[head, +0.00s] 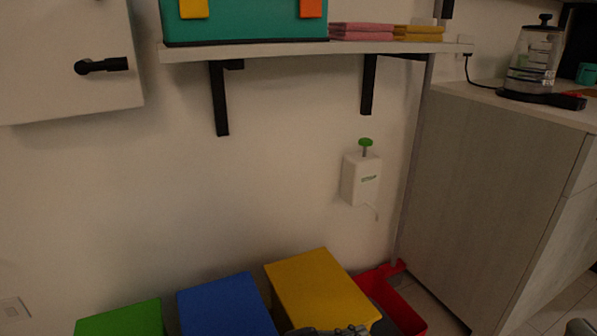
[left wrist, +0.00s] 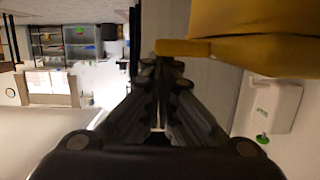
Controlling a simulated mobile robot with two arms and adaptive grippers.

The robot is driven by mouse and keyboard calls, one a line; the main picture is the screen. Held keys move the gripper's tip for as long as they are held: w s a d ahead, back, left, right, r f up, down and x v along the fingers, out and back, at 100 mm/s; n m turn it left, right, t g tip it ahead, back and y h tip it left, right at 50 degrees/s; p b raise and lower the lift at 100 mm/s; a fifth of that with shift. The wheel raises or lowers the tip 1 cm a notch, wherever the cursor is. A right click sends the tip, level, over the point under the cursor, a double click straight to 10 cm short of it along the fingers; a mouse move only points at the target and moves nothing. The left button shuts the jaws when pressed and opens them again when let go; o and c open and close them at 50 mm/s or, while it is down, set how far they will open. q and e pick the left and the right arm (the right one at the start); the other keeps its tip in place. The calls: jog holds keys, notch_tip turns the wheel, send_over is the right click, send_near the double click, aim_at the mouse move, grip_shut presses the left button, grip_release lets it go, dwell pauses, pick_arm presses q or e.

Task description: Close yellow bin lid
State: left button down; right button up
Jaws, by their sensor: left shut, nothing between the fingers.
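The yellow bin (head: 318,287) stands against the wall at the bottom of the head view, between the blue bin and the red bin. Its yellow lid looks flat over the top; I cannot tell whether it is fully seated. In the left wrist view, which is upside down, the yellow bin (left wrist: 260,25) fills the upper right, with the lid's edge near the fingertips. My left gripper (left wrist: 163,68) is shut and empty, close to that edge; contact is unclear. In the head view its top (head: 330,331) shows at the bottom edge, before the yellow bin. My right gripper is not seen.
The blue bin (head: 226,306) and green bin (head: 122,320) stand left of the yellow one. The red bin (head: 405,318) is at its right, beside a grey cabinet (head: 490,190). A white dispenser (head: 360,181) hangs on the wall above, below a shelf (head: 300,49).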

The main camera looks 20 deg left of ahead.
pick_arm(q)
jog(key=shift+s+f, duration=0.1)
jog(key=shift+f, duration=0.25)
notch_tip(320, 180, up, 11)
